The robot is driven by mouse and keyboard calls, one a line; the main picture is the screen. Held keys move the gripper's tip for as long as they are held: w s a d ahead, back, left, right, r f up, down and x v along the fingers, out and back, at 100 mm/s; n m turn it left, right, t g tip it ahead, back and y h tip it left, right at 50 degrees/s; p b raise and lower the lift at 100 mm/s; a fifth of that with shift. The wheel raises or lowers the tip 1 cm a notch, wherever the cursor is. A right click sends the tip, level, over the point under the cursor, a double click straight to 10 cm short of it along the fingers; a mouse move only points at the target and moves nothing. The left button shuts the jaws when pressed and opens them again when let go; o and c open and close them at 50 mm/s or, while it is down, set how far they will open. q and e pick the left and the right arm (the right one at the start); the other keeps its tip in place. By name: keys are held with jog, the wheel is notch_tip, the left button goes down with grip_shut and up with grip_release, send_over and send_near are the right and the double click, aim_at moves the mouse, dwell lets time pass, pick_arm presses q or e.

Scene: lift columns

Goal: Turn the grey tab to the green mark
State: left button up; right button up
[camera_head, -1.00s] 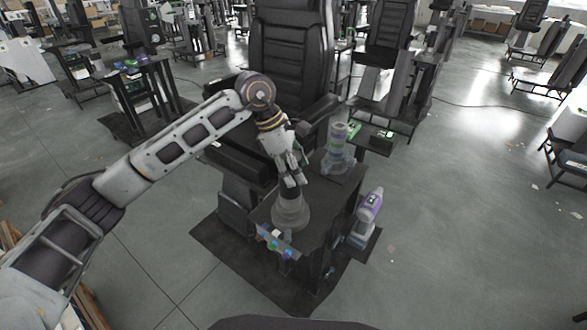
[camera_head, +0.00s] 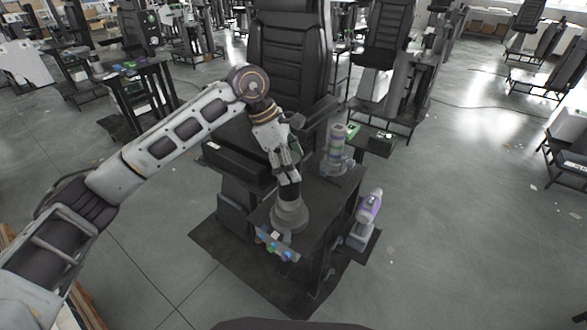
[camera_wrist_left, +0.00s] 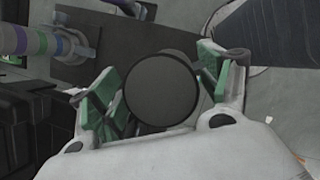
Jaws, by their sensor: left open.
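My left gripper (camera_head: 287,172) points down over a dark grey upright piece with a round grey base (camera_head: 290,216), on the small black table (camera_head: 318,208). In the left wrist view the open gripper (camera_wrist_left: 161,88) has green pads on either side of the piece's round dark top (camera_wrist_left: 160,92); I cannot tell whether they touch it. A banded column (camera_head: 336,150) in grey, green and purple stands upright in a grey holder behind. It also shows in the left wrist view (camera_wrist_left: 40,42). I cannot make out the grey tab or green mark for certain. My right gripper is not in view.
A black padded chair (camera_head: 288,65) stands behind the table. A purple and grey device (camera_head: 369,208) sits on a low shelf at the right. Small coloured knobs (camera_head: 274,244) line the table's front edge. Open floor (camera_head: 460,220) lies to the right.

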pick_arm(q)
jog(key=v, duration=0.9)
jog(key=shift+a+r, duration=0.2)
jog(key=shift+r, duration=0.15)
